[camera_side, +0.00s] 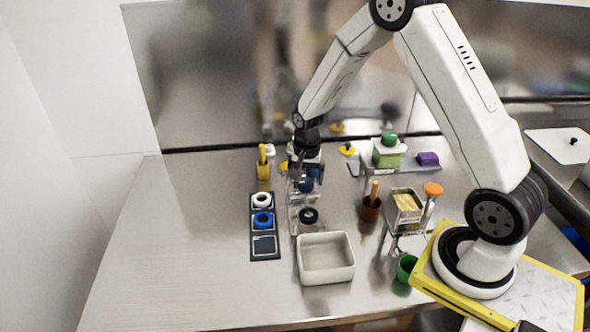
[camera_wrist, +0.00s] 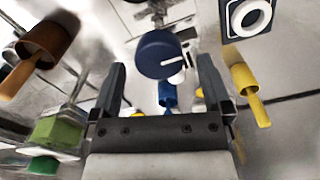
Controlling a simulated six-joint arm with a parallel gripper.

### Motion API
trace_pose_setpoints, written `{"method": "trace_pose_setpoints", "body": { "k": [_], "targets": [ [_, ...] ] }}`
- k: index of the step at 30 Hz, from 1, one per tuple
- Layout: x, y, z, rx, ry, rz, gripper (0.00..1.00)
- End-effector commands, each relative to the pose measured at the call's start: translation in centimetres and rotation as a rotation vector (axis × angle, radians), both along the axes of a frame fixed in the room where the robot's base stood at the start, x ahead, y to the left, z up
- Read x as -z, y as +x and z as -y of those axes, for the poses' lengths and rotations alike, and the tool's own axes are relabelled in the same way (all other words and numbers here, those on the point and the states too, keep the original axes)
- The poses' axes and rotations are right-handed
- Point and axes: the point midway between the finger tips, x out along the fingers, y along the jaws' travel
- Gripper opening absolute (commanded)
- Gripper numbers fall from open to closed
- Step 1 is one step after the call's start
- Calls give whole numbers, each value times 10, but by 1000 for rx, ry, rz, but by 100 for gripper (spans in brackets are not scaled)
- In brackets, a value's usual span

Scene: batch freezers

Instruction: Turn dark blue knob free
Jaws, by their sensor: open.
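The dark blue knob (camera_wrist: 158,52) has a white pointer line and sits between my gripper's fingers in the wrist view, nearer their tips. In the side view the knob (camera_side: 306,186) shows on a clear-looking stand just below my gripper (camera_side: 306,168). In the wrist view my gripper (camera_wrist: 162,68) has its two fingers wide apart, with visible gaps on both sides of the knob. I cannot tell how far the fingertips reach along its depth. The knob's far side and mounting are partly hidden.
A dark tray (camera_side: 265,246) with a white ring and blue ring lies left of the stand. A white bin (camera_side: 326,278) stands in front. A brown cup (camera_side: 370,210) with a stick is to the right, a yellow cup (camera_side: 263,172) to the left. The left counter is clear.

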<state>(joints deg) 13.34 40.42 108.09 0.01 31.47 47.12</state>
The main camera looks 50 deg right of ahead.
Motion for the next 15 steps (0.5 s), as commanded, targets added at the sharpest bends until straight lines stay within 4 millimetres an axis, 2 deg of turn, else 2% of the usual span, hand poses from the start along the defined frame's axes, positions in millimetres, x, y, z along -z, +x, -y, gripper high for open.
{"method": "trace_pose_setpoints", "body": {
  "k": [15],
  "targets": [
    [-57,0,0,1,-1,3,99]
  ]
}}
